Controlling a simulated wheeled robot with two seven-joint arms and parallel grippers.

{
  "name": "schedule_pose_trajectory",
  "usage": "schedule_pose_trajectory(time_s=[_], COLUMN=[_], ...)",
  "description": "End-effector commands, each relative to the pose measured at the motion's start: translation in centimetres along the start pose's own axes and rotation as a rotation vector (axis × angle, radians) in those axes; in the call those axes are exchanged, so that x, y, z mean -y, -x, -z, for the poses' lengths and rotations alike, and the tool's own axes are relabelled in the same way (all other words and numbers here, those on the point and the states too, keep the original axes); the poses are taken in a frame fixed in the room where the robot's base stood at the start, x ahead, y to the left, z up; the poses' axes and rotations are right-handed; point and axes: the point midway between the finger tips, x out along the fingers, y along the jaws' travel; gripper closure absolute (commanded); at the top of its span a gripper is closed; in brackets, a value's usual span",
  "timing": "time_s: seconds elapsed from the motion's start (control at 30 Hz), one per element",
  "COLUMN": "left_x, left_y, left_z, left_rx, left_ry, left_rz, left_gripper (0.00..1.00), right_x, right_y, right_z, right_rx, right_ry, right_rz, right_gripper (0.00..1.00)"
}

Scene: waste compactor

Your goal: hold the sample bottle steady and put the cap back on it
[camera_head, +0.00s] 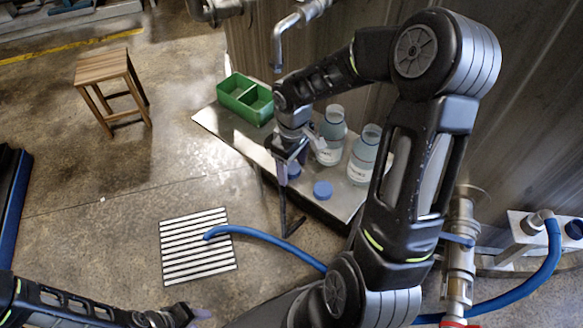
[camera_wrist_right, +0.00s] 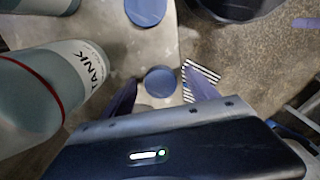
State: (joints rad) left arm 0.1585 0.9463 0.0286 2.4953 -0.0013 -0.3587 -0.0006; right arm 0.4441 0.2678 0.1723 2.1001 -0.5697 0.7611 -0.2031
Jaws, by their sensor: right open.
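Two clear bottles with white labels, the left one (camera_head: 331,136) and the right one (camera_head: 364,154), stand upright on the metal table; no cap shows on either. In the right wrist view a bottle (camera_wrist_right: 28,105) labelled TANK stands left of the fingers. One blue cap (camera_head: 322,189) lies near the table's front edge. Another blue cap (camera_head: 294,171) is at my right gripper (camera_head: 288,160). In the wrist view this cap (camera_wrist_right: 160,81) shows between the open fingers, not visibly gripped. My left gripper (camera_head: 193,314) is low at the bottom left, its jaws unclear.
A green two-compartment box (camera_head: 246,98) stands on the table's (camera_head: 213,120) back left. A metal pipe (camera_head: 285,32) hangs above. A floor grate (camera_head: 197,247) with a blue hose (camera_head: 265,237) lies in front. A wooden stool (camera_head: 108,82) stands back left.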

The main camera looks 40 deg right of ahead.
Motion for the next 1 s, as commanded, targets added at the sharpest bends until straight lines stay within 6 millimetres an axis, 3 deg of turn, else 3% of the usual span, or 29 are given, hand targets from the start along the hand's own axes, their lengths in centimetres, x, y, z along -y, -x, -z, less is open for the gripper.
schedule_pose_trajectory(time_s=[0.53, 1.0], left_x=[0.0, 0.0], left_y=[0.01, 0.01], left_z=[0.0, 0.0], left_rx=[0.0, 0.0], left_ry=[0.0, 0.0], left_rz=[0.0, 0.0], left_gripper=[0.64, 0.64], right_x=[0.01, 0.01], right_y=[0.05, 0.05], right_z=[0.01, 0.01], right_rx=[0.0, 0.0], right_ry=[0.0, 0.0], right_rz=[0.0, 0.0], right_gripper=[0.33, 0.71])
